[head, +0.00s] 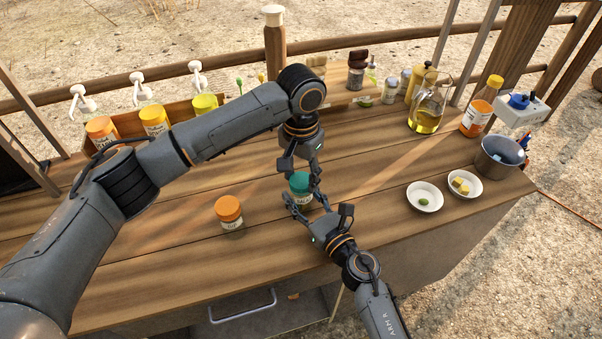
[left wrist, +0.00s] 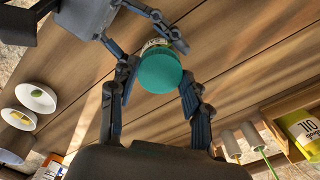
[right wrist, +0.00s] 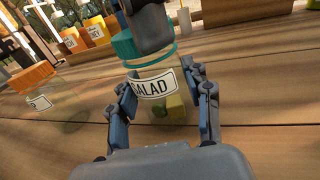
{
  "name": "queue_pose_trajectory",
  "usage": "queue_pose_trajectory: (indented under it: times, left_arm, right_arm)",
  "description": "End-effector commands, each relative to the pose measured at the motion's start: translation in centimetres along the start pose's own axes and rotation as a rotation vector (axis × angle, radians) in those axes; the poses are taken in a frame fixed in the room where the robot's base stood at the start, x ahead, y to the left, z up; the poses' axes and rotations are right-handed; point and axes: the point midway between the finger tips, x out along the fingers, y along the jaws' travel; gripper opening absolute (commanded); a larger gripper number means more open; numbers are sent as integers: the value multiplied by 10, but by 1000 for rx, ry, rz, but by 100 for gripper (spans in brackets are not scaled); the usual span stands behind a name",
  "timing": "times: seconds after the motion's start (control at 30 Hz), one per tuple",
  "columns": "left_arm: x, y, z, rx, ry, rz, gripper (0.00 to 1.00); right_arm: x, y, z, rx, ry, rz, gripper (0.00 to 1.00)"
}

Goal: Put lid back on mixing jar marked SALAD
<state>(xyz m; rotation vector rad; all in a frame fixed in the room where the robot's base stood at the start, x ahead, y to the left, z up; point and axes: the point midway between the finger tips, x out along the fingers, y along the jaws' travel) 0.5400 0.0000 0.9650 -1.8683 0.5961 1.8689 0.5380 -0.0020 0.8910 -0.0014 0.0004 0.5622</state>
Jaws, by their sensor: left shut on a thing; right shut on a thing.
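The SALAD jar (head: 302,203) stands upright on the wooden counter (head: 160,230). Its label (right wrist: 154,85) faces the right wrist camera, and green and yellow pieces show inside the clear body. The teal lid (left wrist: 160,72) is at the jar's mouth; it also shows in the head view (head: 299,182). My left gripper (head: 306,178) reaches down from above and is shut on the lid. My right gripper (right wrist: 160,105) is shut on the jar body from the near right side. A left finger hides part of the lid, so I cannot tell whether it sits fully down.
An orange-lidded jar (head: 229,211) stands close on the left. Two small white bowls (head: 424,197) and a metal pot (head: 499,157) are on the right. Pump bottles and orange and yellow jars line the back left. An oil jug (head: 427,112) stands at the back right.

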Motion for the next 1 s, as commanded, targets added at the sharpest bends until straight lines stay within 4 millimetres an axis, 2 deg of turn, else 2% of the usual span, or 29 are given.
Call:
queue_pose_trajectory:
  times: [1.0]
  left_arm:
    - [0,-1,-1,2184,-1,-3,37]
  right_arm:
    - [0,0,-1,0,1,-1,0]
